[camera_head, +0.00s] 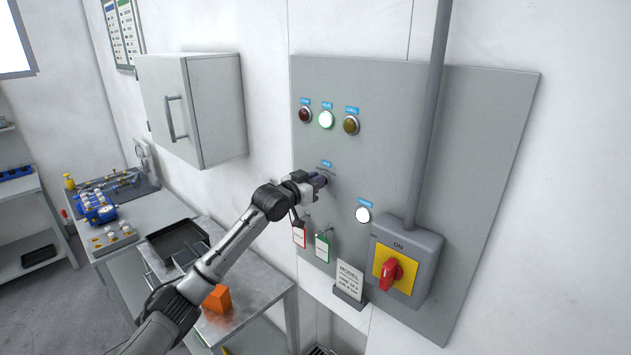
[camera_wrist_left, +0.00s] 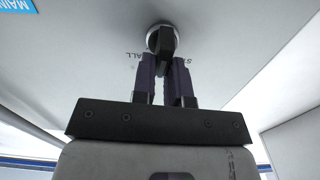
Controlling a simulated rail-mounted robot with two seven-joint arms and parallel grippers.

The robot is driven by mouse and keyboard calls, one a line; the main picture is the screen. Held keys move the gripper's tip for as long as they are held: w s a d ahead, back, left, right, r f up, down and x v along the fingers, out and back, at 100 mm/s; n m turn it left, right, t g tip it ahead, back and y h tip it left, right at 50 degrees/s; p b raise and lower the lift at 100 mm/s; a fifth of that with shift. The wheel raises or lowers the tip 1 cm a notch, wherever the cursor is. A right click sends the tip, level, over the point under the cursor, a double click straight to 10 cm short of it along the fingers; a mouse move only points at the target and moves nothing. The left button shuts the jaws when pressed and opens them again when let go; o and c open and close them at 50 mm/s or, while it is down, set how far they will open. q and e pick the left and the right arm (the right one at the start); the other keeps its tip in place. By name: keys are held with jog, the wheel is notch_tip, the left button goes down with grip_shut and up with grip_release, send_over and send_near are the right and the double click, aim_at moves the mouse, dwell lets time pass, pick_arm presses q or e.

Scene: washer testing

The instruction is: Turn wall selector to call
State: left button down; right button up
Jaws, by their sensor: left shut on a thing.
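The wall selector is a dark knob on the grey wall panel (camera_head: 400,80), below a small blue label. In the left wrist view the selector knob (camera_wrist_left: 161,40) shows as a black handle on a round base. My left gripper (camera_head: 318,181) reaches the panel from the left. In the left wrist view its two purple-dark fingers (camera_wrist_left: 163,72) are closed on the knob. Lettering beside the knob is partly hidden by the fingers, so its pointing cannot be read clearly. Above it are a dark red lamp (camera_head: 305,115), a lit green-white lamp (camera_head: 326,120) and an unlit amber lamp (camera_head: 351,125). My right gripper is not seen.
A lit white button (camera_head: 362,215) and a red rotary switch on a yellow plate (camera_head: 390,272) are at the right. Red and green tags (camera_head: 322,248) hang below the selector. A conduit (camera_head: 431,120) runs down the panel. A wall cabinet (camera_head: 215,110) is at the left.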

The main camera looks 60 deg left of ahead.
pick_arm(q)
jog(key=m, duration=0.2)
jog(key=m+p, duration=0.1)
jog(key=m, duration=0.3)
jog(key=shift+w+d+m+p, duration=0.1)
jog(key=shift+d+m+p, duration=0.3)
jog(key=shift+f+m, duration=0.15)
jog(key=shift+m, duration=0.55)
jog(key=c, duration=1.1)
grip_release()
jog(key=shift+d, duration=0.1)
jog(key=shift+c, duration=0.2)
jog(key=shift+f, duration=0.1)
